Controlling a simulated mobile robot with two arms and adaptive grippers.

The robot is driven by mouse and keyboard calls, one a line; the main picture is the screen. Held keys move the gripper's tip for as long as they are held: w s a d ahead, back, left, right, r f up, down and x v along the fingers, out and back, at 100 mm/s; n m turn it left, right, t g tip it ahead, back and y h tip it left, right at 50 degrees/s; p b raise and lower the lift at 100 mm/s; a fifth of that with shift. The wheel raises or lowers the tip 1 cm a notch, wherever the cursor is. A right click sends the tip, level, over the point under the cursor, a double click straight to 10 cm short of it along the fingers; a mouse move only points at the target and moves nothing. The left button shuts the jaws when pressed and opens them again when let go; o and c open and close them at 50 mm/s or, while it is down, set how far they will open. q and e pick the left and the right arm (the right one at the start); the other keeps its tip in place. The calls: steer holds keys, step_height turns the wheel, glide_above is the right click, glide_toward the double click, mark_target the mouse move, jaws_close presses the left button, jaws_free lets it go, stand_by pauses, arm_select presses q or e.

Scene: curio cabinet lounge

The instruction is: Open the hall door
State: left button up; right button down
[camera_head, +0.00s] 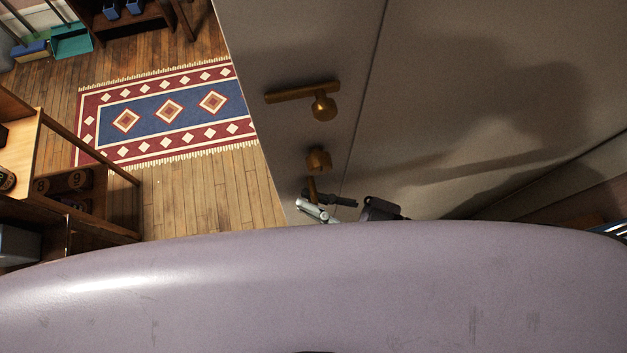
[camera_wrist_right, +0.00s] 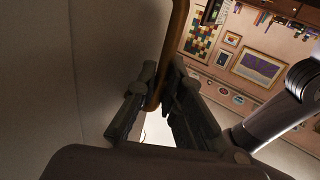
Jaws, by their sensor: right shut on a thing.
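The hall door is a grey panel (camera_head: 300,45) in the head view, with brass fittings near its left edge. A lower brass piece (camera_head: 311,186) runs down to my right gripper (camera_head: 330,205). In the right wrist view, my right gripper (camera_wrist_right: 158,95) is shut on a brass bar (camera_wrist_right: 171,50) beside the grey surface. My left gripper is out of view.
A patterned rug (camera_head: 168,108) lies on the wooden floor left of the door. A wooden shelf unit (camera_head: 35,140) stands at the left. Framed pictures (camera_wrist_right: 258,66) hang on a wall in the wrist view.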

steer(key=c, duration=2)
jaws_free()
steer(key=shift+o, duration=0.2)
steer(key=shift+d, duration=0.1)
steer(key=shift+s+d, duration=0.1)
steer(key=shift+d, duration=0.1)
steer(key=v, duration=1.1)
steer(key=shift+d, duration=0.2)
